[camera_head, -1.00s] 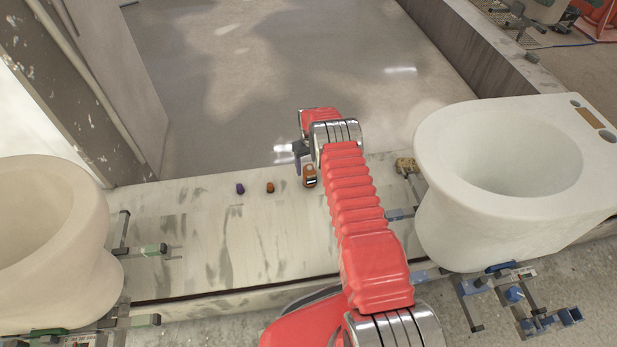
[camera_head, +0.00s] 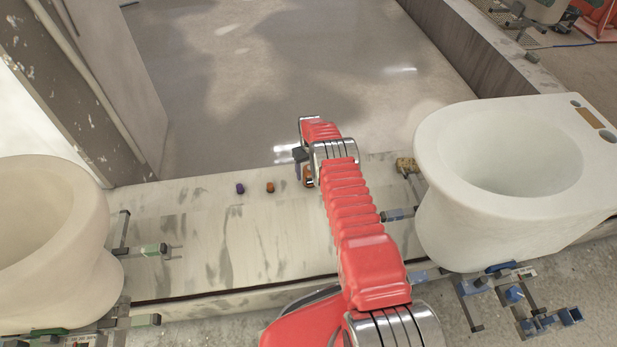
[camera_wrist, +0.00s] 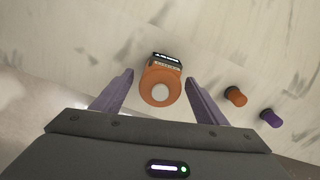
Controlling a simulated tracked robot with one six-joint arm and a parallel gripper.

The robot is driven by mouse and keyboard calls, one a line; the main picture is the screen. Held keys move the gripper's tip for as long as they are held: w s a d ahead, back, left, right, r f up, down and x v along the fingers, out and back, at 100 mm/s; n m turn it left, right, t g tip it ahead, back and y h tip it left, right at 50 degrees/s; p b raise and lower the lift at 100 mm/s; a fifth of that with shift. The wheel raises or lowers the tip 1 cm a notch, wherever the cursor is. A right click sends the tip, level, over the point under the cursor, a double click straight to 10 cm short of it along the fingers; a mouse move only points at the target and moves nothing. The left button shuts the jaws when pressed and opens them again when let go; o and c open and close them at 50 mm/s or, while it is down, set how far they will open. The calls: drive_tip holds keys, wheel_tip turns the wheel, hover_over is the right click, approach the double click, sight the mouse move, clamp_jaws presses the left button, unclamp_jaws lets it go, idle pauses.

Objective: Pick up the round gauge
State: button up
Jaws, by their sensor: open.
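The round gauge (camera_wrist: 160,86) is orange with a pale round centre and a dark display panel at its far side in the wrist view. In the head view only a sliver of the gauge (camera_head: 306,174) shows beside my arm, on the pale ledge (camera_head: 220,230). My gripper (camera_wrist: 158,84) is open, with one purple-grey finger on each side of the gauge. A gap shows between the gauge and each finger. In the head view my gripper (camera_head: 297,160) is at the ledge's far edge, mostly hidden by my red arm.
A small orange piece (camera_wrist: 236,96) and a purple piece (camera_wrist: 271,118) stand to the gauge's right in the wrist view. A tan sponge-like block (camera_head: 405,165) lies near the right white bowl (camera_head: 520,160). Another white bowl (camera_head: 50,240) stands left. The ledge's middle is clear.

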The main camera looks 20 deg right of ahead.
drive_tip(key=shift+f, duration=0.8)
drive_tip(key=shift+c, duration=0.4)
drive_tip(key=c, duration=1)
drive_tip(key=shift+r, duration=0.15)
drive_tip(key=shift+r, duration=4.85)
drive_tip(key=shift+r, duration=0.1)
